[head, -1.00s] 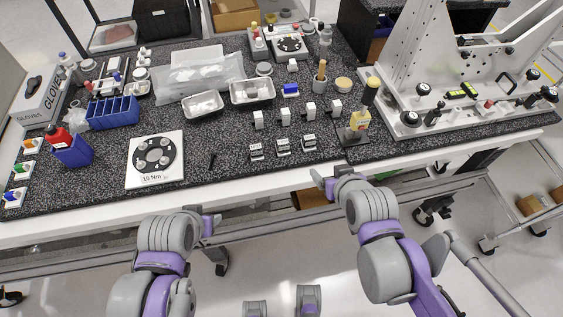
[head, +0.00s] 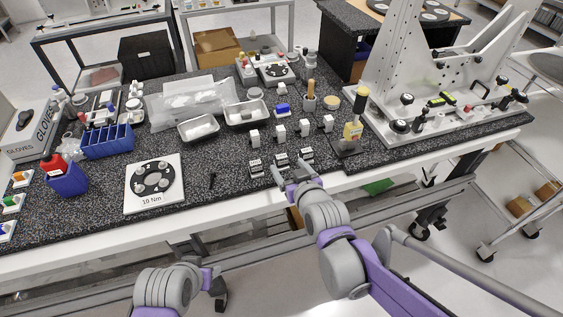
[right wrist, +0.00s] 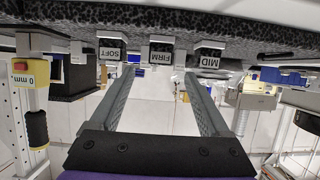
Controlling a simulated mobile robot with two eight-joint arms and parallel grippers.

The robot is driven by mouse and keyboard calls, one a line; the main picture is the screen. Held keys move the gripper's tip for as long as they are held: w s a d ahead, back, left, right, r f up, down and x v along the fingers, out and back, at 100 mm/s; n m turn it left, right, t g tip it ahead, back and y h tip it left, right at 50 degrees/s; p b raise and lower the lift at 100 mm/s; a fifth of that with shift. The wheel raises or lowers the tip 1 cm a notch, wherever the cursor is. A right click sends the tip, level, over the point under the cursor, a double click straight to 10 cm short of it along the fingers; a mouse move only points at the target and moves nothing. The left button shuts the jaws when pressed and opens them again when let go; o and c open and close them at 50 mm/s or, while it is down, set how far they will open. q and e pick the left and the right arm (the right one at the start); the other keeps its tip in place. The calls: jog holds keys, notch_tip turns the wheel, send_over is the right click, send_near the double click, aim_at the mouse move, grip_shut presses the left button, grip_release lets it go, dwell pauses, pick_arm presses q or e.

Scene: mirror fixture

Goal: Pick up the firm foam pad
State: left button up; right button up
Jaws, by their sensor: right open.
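The firm foam pad (head: 281,161) is the middle of three small labelled blocks near the table's front edge. In the right wrist view its FIRM label (right wrist: 161,56) shows upside down, between the SOFT block (right wrist: 106,49) and the MID block (right wrist: 208,58). My right gripper (head: 290,175) is open and empty at the front edge, just in front of these blocks. In the right wrist view its two fingers (right wrist: 160,82) point toward the FIRM block, one on either side of its line, apart from it. My left gripper (head: 212,282) hangs low in front of the table; its jaws are unclear.
Several white blocks (head: 280,132) stand behind the labelled ones. A yellow-topped tool on a stand (head: 353,128) is to the right. A small dark item (head: 212,181) and a 10 Nm plate (head: 153,197) lie to the left. The white mirror fixture (head: 400,75) stands farther right.

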aim_at(282, 158)
jog(key=shift+x, duration=2.8)
jog(key=shift+r, duration=0.1)
jog(key=shift+c, duration=0.2)
grip_shut()
